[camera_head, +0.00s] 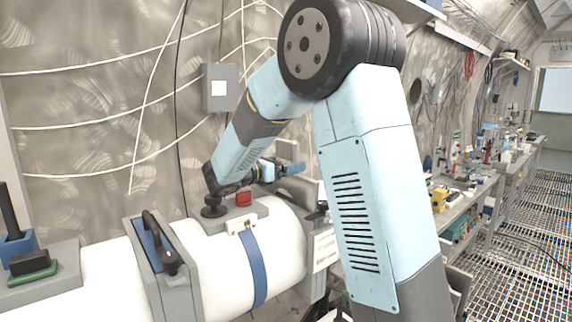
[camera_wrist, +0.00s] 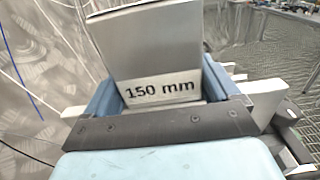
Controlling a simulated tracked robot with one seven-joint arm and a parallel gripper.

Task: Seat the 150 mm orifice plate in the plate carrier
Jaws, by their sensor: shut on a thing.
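The orifice plate's grey body (camera_wrist: 150,40), with a pale tag marked "150 mm" (camera_wrist: 160,90), fills the middle of the wrist view. My gripper (camera_wrist: 162,95) has a blue finger on each side of the tag and is shut on it. In the head view my wrist is low over the white pipe, and the gripper end (camera_head: 292,169) points right, partly behind my arm. The plate's lower edge is hidden. A grey frame (camera_head: 182,268) with a black handle and blue insert clasps the pipe. I cannot tell whether this frame or the grey housing farther right is the carrier.
The grey housing (camera_head: 318,240) on the pipe bears a white label. A red block (camera_head: 243,199) sits on a grey mount on the pipe. A blue holder (camera_head: 17,247) and green block (camera_head: 33,270) stand on a grey ledge at left. A cluttered bench (camera_head: 470,190) lines the right wall.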

